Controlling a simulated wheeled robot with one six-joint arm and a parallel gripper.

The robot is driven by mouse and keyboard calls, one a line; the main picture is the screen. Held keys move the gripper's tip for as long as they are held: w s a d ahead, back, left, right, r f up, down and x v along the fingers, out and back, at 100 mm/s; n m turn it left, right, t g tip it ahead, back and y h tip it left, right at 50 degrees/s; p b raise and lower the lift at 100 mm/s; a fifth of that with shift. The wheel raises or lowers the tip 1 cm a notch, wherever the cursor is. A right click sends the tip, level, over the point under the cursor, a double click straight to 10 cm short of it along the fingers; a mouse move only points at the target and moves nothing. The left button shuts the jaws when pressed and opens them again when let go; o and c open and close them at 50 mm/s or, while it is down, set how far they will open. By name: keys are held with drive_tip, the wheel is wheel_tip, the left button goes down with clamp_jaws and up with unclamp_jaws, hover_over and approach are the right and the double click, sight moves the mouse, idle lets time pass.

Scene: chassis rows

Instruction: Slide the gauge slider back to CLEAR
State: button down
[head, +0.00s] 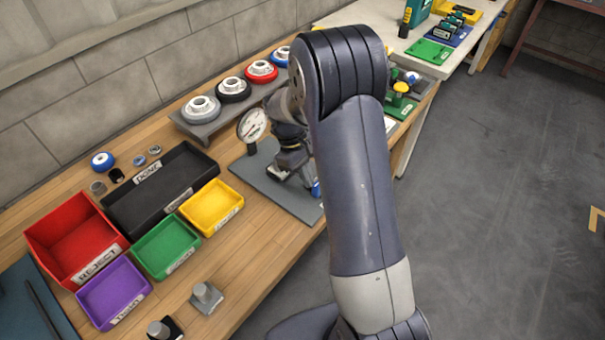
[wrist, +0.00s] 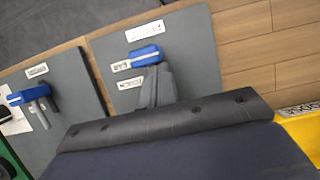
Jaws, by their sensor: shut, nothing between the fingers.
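In the wrist view a blue slider block (wrist: 145,53) lies across a grey plate (wrist: 195,60), with small white labels around it whose text is too small to read. My gripper (wrist: 156,72) is shut and empty, its fingertips right at the near side of the blue block. I cannot tell whether they touch it. In the head view my arm hides much of the grey plate (head: 258,178). A small blue part (head: 316,188) shows beside my arm, and a round white gauge (head: 253,125) stands at the plate's back.
A second grey plate (wrist: 68,75) with a blue handle (wrist: 28,93) lies to the left in the wrist view. A yellow tray (head: 211,207) and a black tray (head: 160,190) stand left of the gauge plate. Several ringed parts sit on a shelf (head: 215,124) behind.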

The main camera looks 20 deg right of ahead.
drive_tip(key=shift+s+d+f, duration=0.1)
drive_tip(key=shift+s+d, duration=0.15)
drive_tip(key=shift+s, duration=0.15)
drive_tip(key=v, duration=1.1)
drive_tip(key=shift+w+a, duration=0.2)
drive_tip(key=shift+w, duration=0.15)
drive_tip(key=shift+s+x, duration=0.1)
drive_tip(key=shift+x, duration=2.1)
drive_tip(key=shift+s+x, duration=0.15)
drive_tip(key=shift+x, duration=2.05)
drive_tip(key=shift+w+d+r, duration=0.1)
drive_tip(key=shift+d+r, duration=0.05)
drive_tip(key=shift+r, duration=0.15)
